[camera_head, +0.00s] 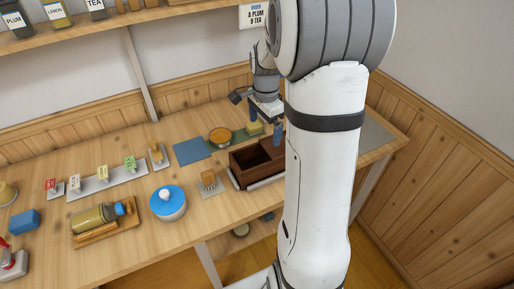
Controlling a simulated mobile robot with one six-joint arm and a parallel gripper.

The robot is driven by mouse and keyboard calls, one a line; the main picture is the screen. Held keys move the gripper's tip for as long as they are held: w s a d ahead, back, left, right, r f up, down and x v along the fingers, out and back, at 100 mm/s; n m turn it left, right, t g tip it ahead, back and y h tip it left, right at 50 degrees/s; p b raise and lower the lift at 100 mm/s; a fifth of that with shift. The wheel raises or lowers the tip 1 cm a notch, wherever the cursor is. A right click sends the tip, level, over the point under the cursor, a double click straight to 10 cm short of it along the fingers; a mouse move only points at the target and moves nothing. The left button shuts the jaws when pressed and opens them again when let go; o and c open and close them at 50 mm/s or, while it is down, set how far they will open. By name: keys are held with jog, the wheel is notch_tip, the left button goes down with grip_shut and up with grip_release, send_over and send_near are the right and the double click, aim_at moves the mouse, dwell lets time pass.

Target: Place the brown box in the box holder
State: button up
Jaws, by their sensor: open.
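The brown box (250,174) is a dark, open-topped box on the right part of the table, partly hidden by my arm. Pale strips (267,182) run along its base and look like the box holder's edges. The box lies at or between them, but I cannot tell whether it is fully seated. My gripper (264,129) is open, with blue-grey fingers, above and just behind the box's far side. I see nothing between the fingers, and cannot tell whether they touch the box.
Behind are a blue mat (193,151) and a round orange-topped jar (220,136).

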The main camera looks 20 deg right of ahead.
jog(key=s+a+r+n+t, duration=0.1)
jog(key=s+a+r+n, duration=0.2)
jog(key=s+a+n, duration=0.3)
jog(key=s+a+r+n+t, duration=0.1)
jog(key=s+a+r+n, duration=0.3)
jog(key=s+a+n, duration=0.3)
jog(key=s+n, duration=0.3)
jog(key=s, duration=0.2)
jog(key=shift+s+a+r+t, duration=0.25)
jog(key=shift+s+r+t, duration=0.05)
jog(key=shift+t, duration=0.1)
